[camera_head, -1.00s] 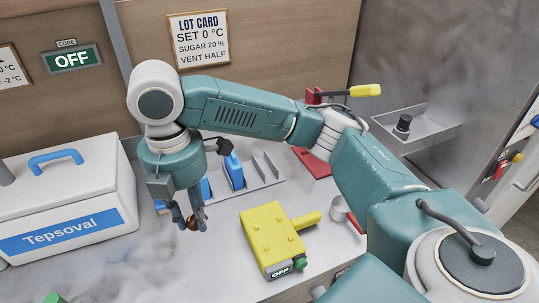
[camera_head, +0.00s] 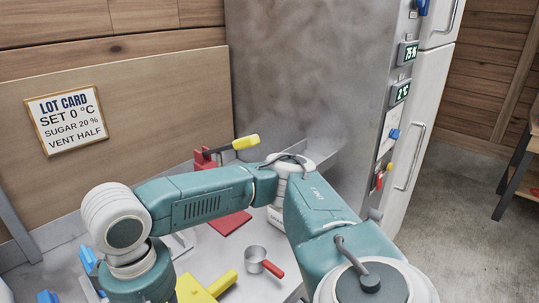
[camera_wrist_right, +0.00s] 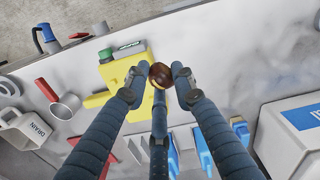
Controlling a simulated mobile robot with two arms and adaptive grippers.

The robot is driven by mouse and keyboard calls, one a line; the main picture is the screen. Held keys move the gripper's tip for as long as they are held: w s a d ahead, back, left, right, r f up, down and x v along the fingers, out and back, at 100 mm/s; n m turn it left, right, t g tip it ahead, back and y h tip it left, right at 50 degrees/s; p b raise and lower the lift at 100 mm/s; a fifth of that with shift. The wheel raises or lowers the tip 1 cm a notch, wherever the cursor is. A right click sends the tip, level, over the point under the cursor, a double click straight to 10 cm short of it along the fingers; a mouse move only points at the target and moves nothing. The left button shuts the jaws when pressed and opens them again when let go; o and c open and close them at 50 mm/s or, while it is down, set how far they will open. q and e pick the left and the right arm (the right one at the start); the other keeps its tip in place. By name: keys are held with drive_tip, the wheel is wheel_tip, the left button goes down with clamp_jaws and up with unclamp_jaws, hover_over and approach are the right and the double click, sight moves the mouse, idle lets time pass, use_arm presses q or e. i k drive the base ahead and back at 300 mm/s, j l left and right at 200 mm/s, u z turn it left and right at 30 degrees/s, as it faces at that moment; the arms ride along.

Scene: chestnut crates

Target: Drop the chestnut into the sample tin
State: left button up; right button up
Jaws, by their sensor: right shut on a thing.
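The brown chestnut (camera_wrist_right: 160,76) is in the right wrist view, between the fingertips of my right gripper (camera_wrist_right: 161,80). The gripper is shut on it and holds it over the counter. In the head view my right arm reaches across the counter to the left; its gripper is below the frame. A small metal cup with a red handle (camera_head: 255,259) stands on the counter; it also shows in the right wrist view (camera_wrist_right: 66,106), apart from the gripper. I cannot tell whether it is the sample tin. My left gripper is in neither current view.
A yellow device (camera_head: 194,290) lies on the counter left of the cup. A red stand with a yellow handle (camera_head: 207,158) is behind. A white jug marked DRAIN (camera_wrist_right: 22,130) and a white box (camera_wrist_right: 294,138) show in the wrist view. A steel cabinet (camera_head: 310,75) bounds the back.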

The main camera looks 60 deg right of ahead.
sight(261, 267)
drive_tip(key=z, duration=1.8)
